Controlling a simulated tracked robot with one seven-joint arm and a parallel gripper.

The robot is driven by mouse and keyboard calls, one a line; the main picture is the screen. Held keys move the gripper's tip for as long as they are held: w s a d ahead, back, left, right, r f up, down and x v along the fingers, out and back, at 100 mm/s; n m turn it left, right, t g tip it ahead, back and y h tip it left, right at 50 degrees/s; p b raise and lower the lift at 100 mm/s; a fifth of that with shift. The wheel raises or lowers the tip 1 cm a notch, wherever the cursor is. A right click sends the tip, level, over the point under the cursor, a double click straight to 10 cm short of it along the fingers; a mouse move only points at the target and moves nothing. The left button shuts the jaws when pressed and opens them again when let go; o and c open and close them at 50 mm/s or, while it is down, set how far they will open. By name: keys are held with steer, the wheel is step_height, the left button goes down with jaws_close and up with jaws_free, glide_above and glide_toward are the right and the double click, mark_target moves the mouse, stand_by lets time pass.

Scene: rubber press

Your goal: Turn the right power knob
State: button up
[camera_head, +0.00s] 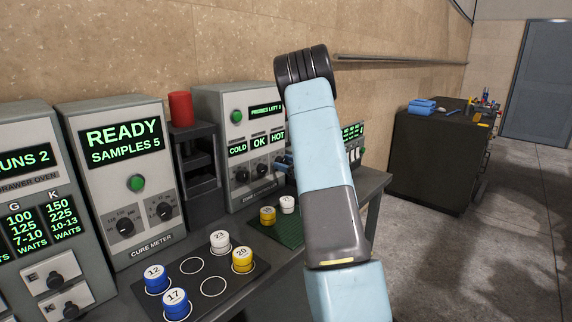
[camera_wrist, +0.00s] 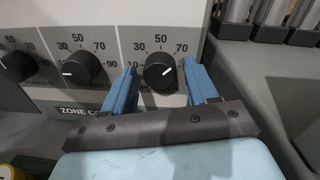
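The right black knob (camera_wrist: 160,73) sits on the white panel with a dial marked 30, 50, 70 and 90. Its white pointer line is tilted, nearly level. My gripper (camera_wrist: 162,78) is open, with one blue finger on each side of this knob and small gaps showing. Whether the fingertips reach past the knob's face is hard to tell. In the head view my gripper (camera_head: 284,166) shows partly at the panel of the grey control box (camera_head: 215,103); my arm hides the right knob there.
A middle knob (camera_wrist: 81,68) and a left knob (camera_wrist: 15,66) are on the same panel. A green mat (camera_head: 262,226) with two small jars lies before the box. A black tray (camera_head: 213,285) with several numbered jars is nearer. Another grey machine (camera_wrist: 256,55) stands to the right.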

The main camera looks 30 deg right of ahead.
steer(key=c, duration=0.9)
steer(key=n, duration=0.4)
steer(key=shift+n, duration=0.4)
steer(key=n, duration=0.3)
steer(key=shift+a+n, duration=0.1)
steer(key=shift+n, duration=0.2)
steer(key=shift+s+a+f+n+h, duration=0.1)
steer(key=shift+n+h, duration=0.1)
steer(key=shift+n, duration=1.25)
steer(key=shift+a+f+n+h, duration=0.1)
steer(key=shift+n+h, duration=0.1)
steer(key=shift+n, duration=1.2)
steer(key=shift+s+f+n+h, duration=0.1)
steer(key=shift+n+h, duration=0.1)
steer(key=shift+n, duration=1.25)
